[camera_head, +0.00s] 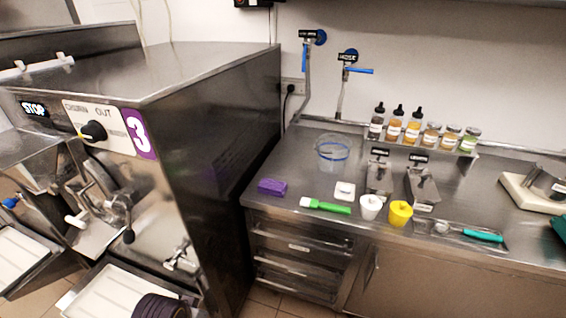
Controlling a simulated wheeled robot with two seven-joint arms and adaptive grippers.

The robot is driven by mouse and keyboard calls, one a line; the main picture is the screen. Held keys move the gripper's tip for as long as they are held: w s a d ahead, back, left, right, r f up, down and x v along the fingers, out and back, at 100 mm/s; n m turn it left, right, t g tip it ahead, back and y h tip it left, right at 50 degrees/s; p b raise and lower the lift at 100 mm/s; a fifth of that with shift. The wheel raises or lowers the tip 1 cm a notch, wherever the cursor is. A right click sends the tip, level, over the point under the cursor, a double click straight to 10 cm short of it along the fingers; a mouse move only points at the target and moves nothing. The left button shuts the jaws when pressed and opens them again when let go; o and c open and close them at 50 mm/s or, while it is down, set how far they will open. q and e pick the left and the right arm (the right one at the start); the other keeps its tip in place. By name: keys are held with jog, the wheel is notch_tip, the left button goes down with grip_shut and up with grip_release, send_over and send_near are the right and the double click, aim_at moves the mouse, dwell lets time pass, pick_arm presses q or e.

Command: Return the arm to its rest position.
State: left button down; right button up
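Neither of my arms shows clearly, and no gripper or fingertip is in view. Whether either gripper holds anything is hidden from this view. A large steel batch freezer (215,125) marked with a purple 3 fills the left half. Its small display reads STOP, and a black knob (93,131) sits on its front panel. A steel counter (290,228) runs along the wall on the right.
On the counter are a purple block (272,187), a green-handled brush (326,205), a white cup (371,207), a yellow cup (400,213), a clear bowl (332,152), several bottles and jars, and a teal-handled tool (483,235). A dark ribbed object (160,307) is cut off below.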

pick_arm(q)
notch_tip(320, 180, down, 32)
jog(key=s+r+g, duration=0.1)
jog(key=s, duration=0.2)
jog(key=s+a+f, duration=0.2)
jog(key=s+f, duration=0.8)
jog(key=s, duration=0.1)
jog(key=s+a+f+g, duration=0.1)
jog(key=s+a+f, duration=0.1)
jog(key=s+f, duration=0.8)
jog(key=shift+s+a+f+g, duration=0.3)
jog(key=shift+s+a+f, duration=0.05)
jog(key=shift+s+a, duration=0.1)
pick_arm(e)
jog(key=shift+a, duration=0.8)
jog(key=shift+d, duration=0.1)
